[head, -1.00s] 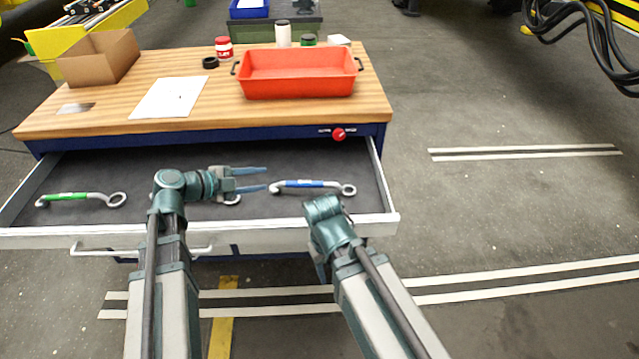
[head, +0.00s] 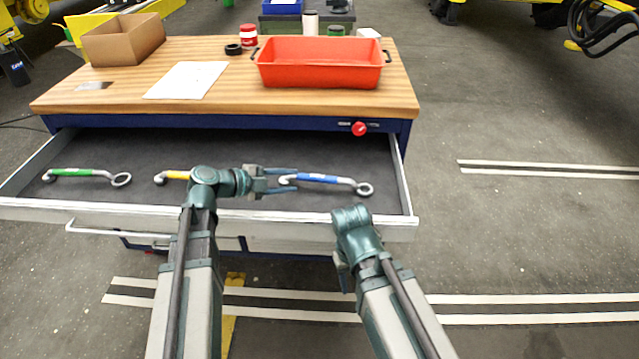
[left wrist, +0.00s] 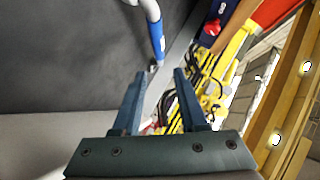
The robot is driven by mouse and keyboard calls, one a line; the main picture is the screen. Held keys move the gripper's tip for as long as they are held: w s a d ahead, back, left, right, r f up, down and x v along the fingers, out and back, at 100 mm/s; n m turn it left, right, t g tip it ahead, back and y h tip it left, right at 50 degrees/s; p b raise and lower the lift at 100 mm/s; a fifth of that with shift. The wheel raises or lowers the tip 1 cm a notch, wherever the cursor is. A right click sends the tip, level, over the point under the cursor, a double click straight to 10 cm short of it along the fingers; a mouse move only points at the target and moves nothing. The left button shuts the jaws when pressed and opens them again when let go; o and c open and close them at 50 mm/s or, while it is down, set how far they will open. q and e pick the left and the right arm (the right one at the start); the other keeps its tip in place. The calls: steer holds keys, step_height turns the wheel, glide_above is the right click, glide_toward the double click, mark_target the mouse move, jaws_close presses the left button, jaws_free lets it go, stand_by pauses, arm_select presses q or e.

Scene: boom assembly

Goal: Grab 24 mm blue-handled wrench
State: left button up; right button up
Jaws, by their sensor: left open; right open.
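The blue-handled wrench (head: 318,179) lies in the open drawer, right of the other wrenches, with its ring end to the right. Its blue handle (left wrist: 157,38) also shows in the left wrist view, just beyond the fingertips. My left gripper (head: 288,181) is open and empty at the open-jaw end of this wrench. In the left wrist view its two fingers (left wrist: 159,76) stand apart with nothing between them. My right gripper (head: 342,272) is low in front of the drawer, mostly hidden by its own arm. The size marking is too small to read.
A green-handled wrench (head: 85,173) lies at the drawer's left; a yellow-handled wrench (head: 176,175) is partly hidden by my left arm. The drawer's front wall (head: 130,215) is near my arms. A red tray (head: 320,65), paper (head: 187,80) and cardboard box (head: 123,42) stand on the worktop.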

arm_select(q)
steer(key=b, duration=0.2)
glide_toward(327, 180)
steer(key=x, duration=0.3)
steer(key=shift+w+f, duration=0.3)
steer(key=shift+w, duration=0.1)
steer(key=shift+w+d+f+b, duration=0.15)
steer(key=shift+w+d+b, duration=0.15)
steer(key=shift+d, duration=0.2)
steer(key=shift+d, duration=0.1)
steer(key=b+x, duration=0.2)
steer(key=x, duration=0.2)
steer(key=shift+s+d+f, duration=0.15)
steer(key=shift+w+d+f, duration=0.1)
steer(key=shift+w+d, duration=0.15)
steer(key=shift+d, duration=0.2)
steer(key=shift+c, duration=0.2)
jaws_close()
